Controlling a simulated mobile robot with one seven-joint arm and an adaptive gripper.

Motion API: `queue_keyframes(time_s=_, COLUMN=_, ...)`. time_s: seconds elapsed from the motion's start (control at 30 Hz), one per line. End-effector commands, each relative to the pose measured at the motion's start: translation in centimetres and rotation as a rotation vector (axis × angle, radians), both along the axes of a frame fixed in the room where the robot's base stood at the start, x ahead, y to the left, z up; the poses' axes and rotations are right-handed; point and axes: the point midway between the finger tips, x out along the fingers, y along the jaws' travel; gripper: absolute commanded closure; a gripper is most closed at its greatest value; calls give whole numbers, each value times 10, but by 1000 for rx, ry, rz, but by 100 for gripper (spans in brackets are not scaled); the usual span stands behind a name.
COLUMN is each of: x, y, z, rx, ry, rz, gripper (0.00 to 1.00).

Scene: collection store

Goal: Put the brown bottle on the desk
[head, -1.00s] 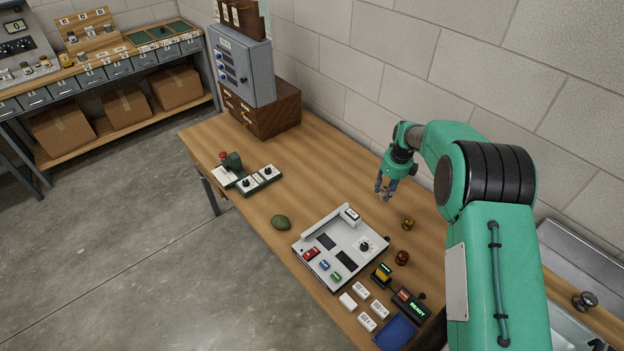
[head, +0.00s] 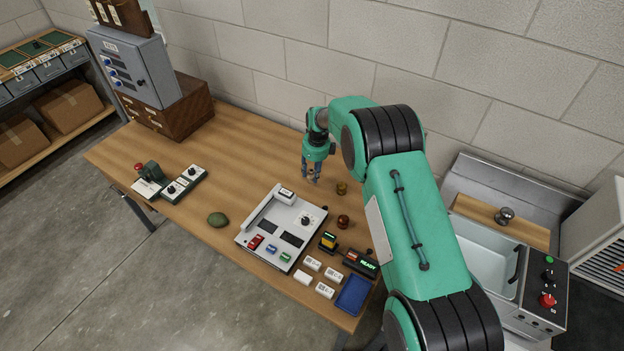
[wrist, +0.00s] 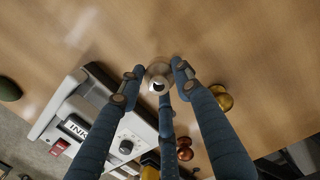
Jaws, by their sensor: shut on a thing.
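My gripper (head: 312,178) is over the back part of the wooden desk (head: 240,135), pointing down. In the wrist view its blue fingers (wrist: 158,78) are closed around a small round pale-grey thing (wrist: 158,70) with a dark spot in its end. Whether this is the brown bottle I cannot tell; its body is mostly hidden, and whether it touches the desk is unclear. A brass-coloured round piece (head: 341,188) and a red-brown one (head: 343,222) stand on the desk to the right of the gripper; both also show in the wrist view.
A grey-white device (head: 281,228) stands just in front of my gripper. A green oval thing (head: 217,219), a blue tray (head: 353,294) and several white blocks lie nearby. Control boxes (head: 172,183) are at left. A sink (head: 480,252) is at right.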

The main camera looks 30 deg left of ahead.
Motion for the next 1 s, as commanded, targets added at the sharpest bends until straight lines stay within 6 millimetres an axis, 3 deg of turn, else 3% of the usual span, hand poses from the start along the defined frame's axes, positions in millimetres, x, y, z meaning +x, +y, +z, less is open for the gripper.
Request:
queue_keyframes(time_s=0.17, x=0, y=0, z=-2, rx=0, ry=0, rz=0, gripper=95)
queue_keyframes(time_s=0.5, x=0, y=0, z=-34, rx=0, ry=0, rz=0, gripper=95)
queue_keyframes(time_s=1.0, x=0, y=0, z=-41, rx=0, ry=0, rz=0, gripper=95)
